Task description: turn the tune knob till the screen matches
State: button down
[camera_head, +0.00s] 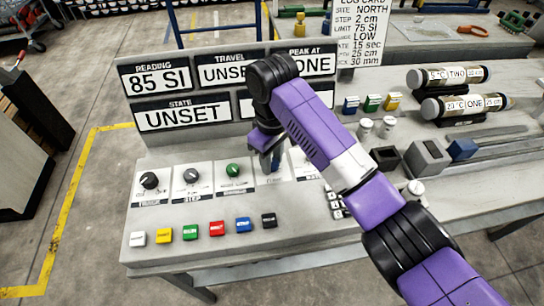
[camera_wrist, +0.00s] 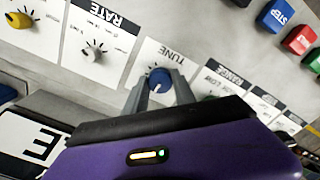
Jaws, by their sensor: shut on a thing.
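In the wrist view, the blue tune knob (camera_wrist: 159,77) sits on a white plate marked TUNE. My gripper (camera_wrist: 160,85) has a grey finger on each side of it and is shut on it. In the head view, my gripper (camera_head: 272,158) reaches down to the panel and mostly hides this knob. The screen board (camera_head: 150,103) stands behind the panel. It shows READING 85 SI and STATE UNSET. TRAVEL appears as UNSE and PEAK AT as ONE, both partly covered by my arm. A further box is hidden. The log card (camera_head: 358,30) lists LIMIT 75 SI.
Black (camera_head: 149,181), grey (camera_head: 191,176) and green (camera_head: 233,170) knobs stand left of my gripper. A row of coloured buttons (camera_head: 190,232) lies in front. Labelled core tubes (camera_head: 465,105) rest at the right. The rate knob (camera_wrist: 95,52) is beside the tune plate.

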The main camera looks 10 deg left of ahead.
jog(key=m+p, duration=0.1)
jog(key=p, duration=0.1)
jog(key=m+p, duration=0.2)
jog(key=shift+s+a+r, duration=0.1)
jog(key=shift+r, duration=0.2)
jog(key=m+p, duration=0.3)
jog(key=shift+m, duration=0.3)
jog(key=m+p, duration=0.2)
jog(key=m, duration=0.1)
jog(key=shift+f+m+p, duration=0.15)
jog(key=shift+m+p, duration=0.15)
jog(key=shift+p, duration=0.1)
jog(key=shift+f+m+p, duration=0.1)
jog(key=shift+m+p, duration=0.55)
jog(key=shift+m, duration=0.75)
jog(key=c, duration=1)
grip_release()
jog(key=shift+c, duration=0.2)
